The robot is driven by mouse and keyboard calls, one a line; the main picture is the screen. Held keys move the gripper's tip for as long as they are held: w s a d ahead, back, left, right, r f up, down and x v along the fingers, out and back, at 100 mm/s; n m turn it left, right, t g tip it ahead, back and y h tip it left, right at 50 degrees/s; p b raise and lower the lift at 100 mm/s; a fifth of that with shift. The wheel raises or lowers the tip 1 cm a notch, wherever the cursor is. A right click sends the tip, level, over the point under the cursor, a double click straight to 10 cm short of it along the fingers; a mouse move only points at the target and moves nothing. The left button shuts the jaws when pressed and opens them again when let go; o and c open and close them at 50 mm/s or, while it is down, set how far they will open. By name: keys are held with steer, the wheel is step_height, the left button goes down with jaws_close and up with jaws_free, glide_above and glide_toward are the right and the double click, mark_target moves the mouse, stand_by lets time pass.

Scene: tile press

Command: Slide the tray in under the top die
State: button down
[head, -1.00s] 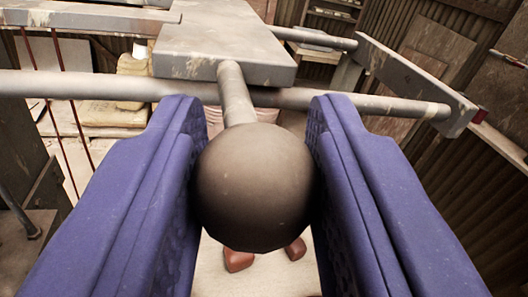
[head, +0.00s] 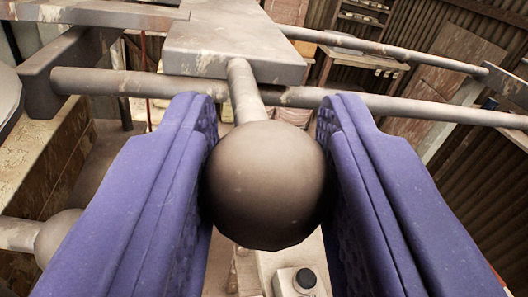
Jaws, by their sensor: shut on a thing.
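The tray (head: 225,42) is a flat, worn grey plate at the top centre, at the two rails. A short rod joins it to a dark round knob (head: 265,185). My gripper (head: 266,165) is shut on the knob, with one blue finger against each side. I cannot clearly pick out the top die. A grey bar (head: 100,14) crosses the top left above the rails, and its left end is out of frame.
The near rail (head: 400,106) runs across the view behind my fingers, and the far rail (head: 400,58) lies beyond it. A grey end block (head: 62,68) holds the left end. A second round knob (head: 58,235) shows at lower left. Shelves (head: 360,25) stand behind.

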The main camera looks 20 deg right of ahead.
steer(key=shift+a+r, duration=0.3)
steer(key=shift+a, duration=0.45)
steer(key=c, duration=0.9)
jaws_free()
steer(key=shift+o, duration=0.6)
steer(key=shift+f, duration=0.15)
steer(key=shift+s, duration=0.1)
steer(key=s+a+p, duration=0.1)
steer(key=s, duration=0.6)
steer(key=shift+s, duration=0.25)
steer(key=shift+a, duration=0.1)
